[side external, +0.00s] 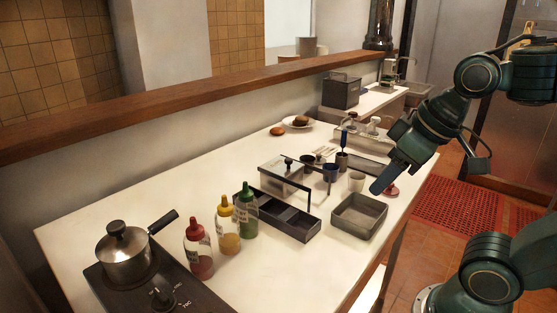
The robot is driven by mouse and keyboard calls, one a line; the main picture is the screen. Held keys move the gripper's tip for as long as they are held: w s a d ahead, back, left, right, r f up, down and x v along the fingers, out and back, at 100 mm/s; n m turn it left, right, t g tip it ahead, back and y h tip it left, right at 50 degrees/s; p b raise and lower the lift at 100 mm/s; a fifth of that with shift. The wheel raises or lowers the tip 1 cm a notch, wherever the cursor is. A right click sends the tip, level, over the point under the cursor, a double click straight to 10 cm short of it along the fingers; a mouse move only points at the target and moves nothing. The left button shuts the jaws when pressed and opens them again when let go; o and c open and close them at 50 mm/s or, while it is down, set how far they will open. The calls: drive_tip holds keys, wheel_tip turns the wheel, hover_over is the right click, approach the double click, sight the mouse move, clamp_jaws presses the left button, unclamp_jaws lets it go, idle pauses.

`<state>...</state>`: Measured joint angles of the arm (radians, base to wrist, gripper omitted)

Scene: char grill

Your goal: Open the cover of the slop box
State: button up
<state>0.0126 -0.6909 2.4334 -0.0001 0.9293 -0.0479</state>
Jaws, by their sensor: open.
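No box carries a readable label, so I cannot tell for certain which one is the slop box. A grey metal box with a flat cover and a small black knob (285,174) stands mid-counter; its cover looks shut. A dark box with a handle on top (341,91) stands farther back, and it also looks closed. My gripper (376,190) is open and points down and left, above the counter's right edge. It is apart from both boxes, right of the knobbed box and nearer the camera than the dark one. Nothing shows between its fingers.
An empty grey tray (359,216) lies below my gripper. A black divided caddy (290,214) with a raised handle stands left of it. Sauce bottles (226,225) and a pot (125,258) on a burner are at left front. Cups (331,172) crowd the middle. The counter's front (270,280) is clear.

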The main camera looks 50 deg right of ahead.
drive_tip(key=w+d+r+n+g, duration=0.1)
drive_tip(key=w+d+r+n, duration=0.1)
drive_tip(key=w+r, duration=0.45)
drive_tip(key=n+g, duration=0.4)
drive_tip(key=n, duration=0.3)
hover_over(289, 159)
wheel_tip(289, 159, down, 5)
drive_tip(key=shift+f, duration=0.15)
drive_tip(key=shift+f, duration=0.1)
drive_tip(key=shift+f, duration=6.8)
drive_tip(key=shift+c, duration=0.3)
clamp_jaws()
